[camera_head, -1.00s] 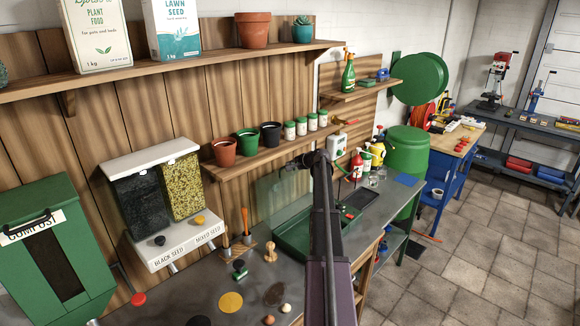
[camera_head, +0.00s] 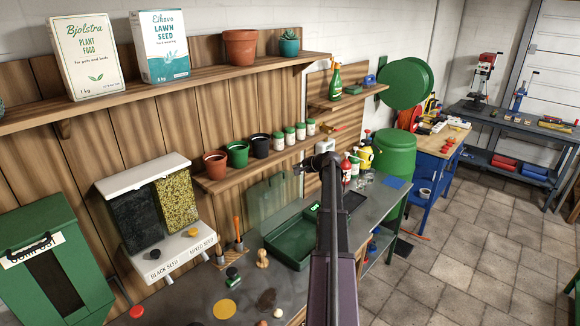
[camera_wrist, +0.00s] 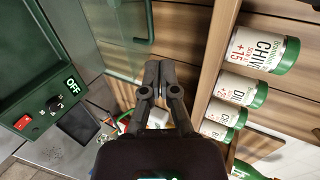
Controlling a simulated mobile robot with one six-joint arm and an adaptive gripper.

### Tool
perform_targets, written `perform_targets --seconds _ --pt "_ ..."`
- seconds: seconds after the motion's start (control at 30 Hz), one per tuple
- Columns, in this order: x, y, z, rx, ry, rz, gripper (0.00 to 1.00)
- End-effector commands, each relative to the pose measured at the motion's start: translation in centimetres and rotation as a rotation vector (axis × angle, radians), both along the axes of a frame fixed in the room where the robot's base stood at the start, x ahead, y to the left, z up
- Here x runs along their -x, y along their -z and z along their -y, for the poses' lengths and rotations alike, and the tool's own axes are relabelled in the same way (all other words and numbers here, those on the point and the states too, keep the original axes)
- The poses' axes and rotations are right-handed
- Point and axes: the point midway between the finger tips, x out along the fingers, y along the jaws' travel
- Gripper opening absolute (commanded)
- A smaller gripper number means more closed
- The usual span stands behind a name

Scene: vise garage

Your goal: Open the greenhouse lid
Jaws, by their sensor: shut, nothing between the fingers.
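The greenhouse has a dark green tray base (camera_head: 290,243) on the grey bench and a clear lid (camera_head: 266,204) at its back. The lid stands raised, roughly upright near the wooden wall, and the tray shows open in front. My gripper (camera_head: 298,169) is shut and empty, just right of the lid's upper edge. In the wrist view my closed fingertips (camera_wrist: 159,68) are near the clear lid (camera_wrist: 115,45) and its dark green bar. I cannot tell whether they touch. The base's control panel (camera_wrist: 52,102) shows OFF, a red switch and a knob.
White jars with green lids (camera_head: 290,136) stand on the shelf close above my gripper; they fill the right of the wrist view (camera_wrist: 262,50). The seed dispenser (camera_head: 155,215) is left of the greenhouse. Floor is free at right.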

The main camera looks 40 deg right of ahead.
Motion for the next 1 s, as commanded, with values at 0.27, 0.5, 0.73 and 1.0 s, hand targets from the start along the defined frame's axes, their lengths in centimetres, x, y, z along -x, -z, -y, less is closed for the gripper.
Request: perform_targets --seconds 0.27,0.5,0.73,1.0 --pt "1.4 -1.2 -0.1 0.0 -0.002 0.0 0.0" --pt "1.5 -1.2 -0.1 -0.001 -0.003 0.0 0.0" --pt "1.5 -1.2 -0.1 0.0 -0.004 0.0 0.0" --pt "1.4 -1.2 -0.2 0.0 -0.004 0.0 0.0"
